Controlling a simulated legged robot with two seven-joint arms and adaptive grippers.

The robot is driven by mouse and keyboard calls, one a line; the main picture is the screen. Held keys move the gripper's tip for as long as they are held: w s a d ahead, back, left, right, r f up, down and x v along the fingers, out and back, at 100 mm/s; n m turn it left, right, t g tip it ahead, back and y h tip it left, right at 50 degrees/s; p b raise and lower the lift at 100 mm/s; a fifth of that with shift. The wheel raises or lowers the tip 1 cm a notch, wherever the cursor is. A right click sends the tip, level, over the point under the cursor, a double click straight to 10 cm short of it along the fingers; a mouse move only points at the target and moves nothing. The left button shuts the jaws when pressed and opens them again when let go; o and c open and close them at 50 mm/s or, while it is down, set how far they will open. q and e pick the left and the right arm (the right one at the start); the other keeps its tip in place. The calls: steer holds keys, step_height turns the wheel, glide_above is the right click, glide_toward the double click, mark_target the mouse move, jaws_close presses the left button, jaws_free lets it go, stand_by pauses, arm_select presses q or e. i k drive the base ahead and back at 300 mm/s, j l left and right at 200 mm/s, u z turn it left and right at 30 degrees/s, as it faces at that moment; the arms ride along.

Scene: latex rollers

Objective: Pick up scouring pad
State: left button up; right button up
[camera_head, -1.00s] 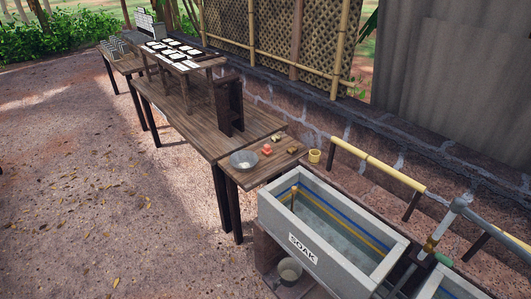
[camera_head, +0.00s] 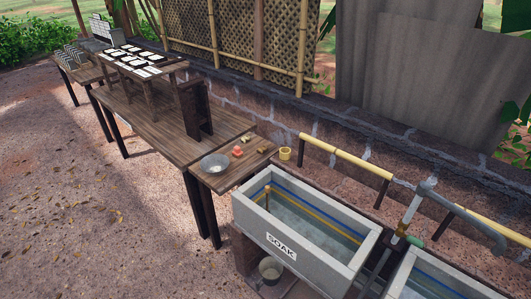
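A small wooden side table (camera_head: 226,181) stands at the near end of a long bench. On it are a metal bowl (camera_head: 214,164), a small red item (camera_head: 237,152) and a small yellowish item (camera_head: 248,138). These items are too small to tell which, if any, is the scouring pad. Neither of my grippers is in view.
A grey concrete tank marked SOAK (camera_head: 281,246) stands right of the side table, with a second tank (camera_head: 440,280) beyond it. A bucket (camera_head: 270,268) sits low beside it. A yellow cup (camera_head: 285,153) is near the wall. Open dirt ground (camera_head: 90,220) lies left.

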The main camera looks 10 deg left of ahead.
mark_target(237, 154)
steer(key=i+j+z, duration=0.1)
steer(key=j+z, duration=0.15)
steer(key=z, duration=0.15)
steer(key=i+j+z, duration=0.1)
steer(key=j+z, duration=0.15)
steer(key=z, duration=0.15)
steer(key=j+z, duration=0.6)
steer(key=z, duration=0.2)
